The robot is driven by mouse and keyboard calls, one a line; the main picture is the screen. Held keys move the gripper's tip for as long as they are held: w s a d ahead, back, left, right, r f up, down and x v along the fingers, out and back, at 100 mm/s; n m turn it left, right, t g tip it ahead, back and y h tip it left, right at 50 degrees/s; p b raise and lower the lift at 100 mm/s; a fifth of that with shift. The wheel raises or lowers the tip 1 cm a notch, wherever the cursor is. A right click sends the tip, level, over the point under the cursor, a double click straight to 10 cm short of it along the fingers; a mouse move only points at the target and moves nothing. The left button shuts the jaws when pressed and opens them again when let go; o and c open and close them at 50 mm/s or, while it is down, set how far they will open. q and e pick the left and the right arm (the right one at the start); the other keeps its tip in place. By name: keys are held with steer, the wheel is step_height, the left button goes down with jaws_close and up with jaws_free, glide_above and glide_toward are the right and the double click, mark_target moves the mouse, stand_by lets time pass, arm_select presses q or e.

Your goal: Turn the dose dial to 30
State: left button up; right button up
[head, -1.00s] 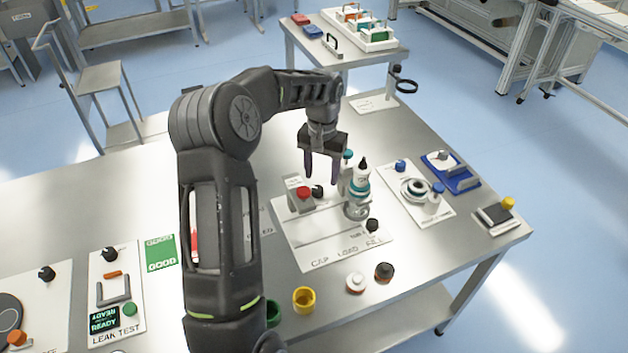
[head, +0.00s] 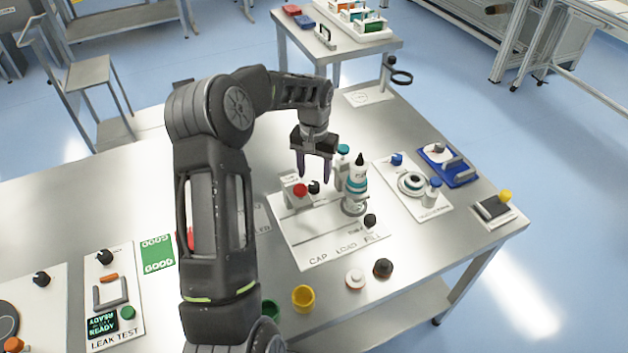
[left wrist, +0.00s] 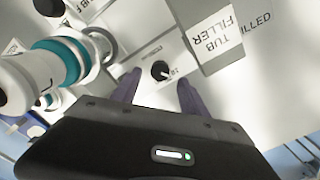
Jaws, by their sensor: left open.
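The dose dial, seemingly the small black knob (head: 314,187) on the white filler panel (head: 318,231), is beside the box with the red button. In the left wrist view this knob (left wrist: 160,70) has a white pointer mark and small print beside it, too small to read. My left gripper (head: 313,173) is open, pointing down above the knob. In the left wrist view its two dark fingers (left wrist: 158,84) are on either side of the knob's line, apart from it and empty. My right gripper is not in view.
A white bottle with a teal band (head: 356,180) stands close right of the gripper; it is large in the left wrist view (left wrist: 50,65). The tub filler box (left wrist: 215,35) is on the other side.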

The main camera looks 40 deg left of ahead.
mark_target(314, 185)
arm_select(q)
steer(key=shift+f+p, duration=0.35)
steer(key=shift+f, duration=1.8)
steer(key=shift+c, duration=0.4)
jaws_close()
